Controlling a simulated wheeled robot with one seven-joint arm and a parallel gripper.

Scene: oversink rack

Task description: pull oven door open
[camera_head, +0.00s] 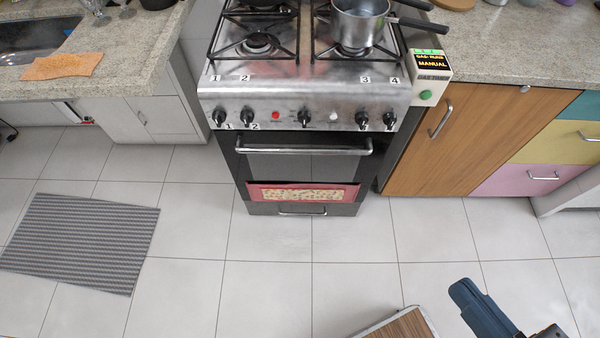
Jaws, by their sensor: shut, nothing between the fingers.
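The oven (303,100) stands at the top middle, below a steel control panel with several black knobs. Its dark glass door (290,167) looks shut. A horizontal metal handle (303,149) runs across the top of the door. A red-bordered, patterned panel (303,193) shows across the door's lower part; I cannot tell if it is cloth or print. Part of my arm, dark blue and black, shows at the bottom right, well apart from the oven. I cannot make out my gripper's fingers.
Clear tiled floor (270,260) lies before the oven. A grey striped mat (80,240) is at left. A wooden cabinet (437,150) adjoins at right. A wood-topped item (405,326) shows at the bottom edge. A metal pot (358,25) sits on the stove.

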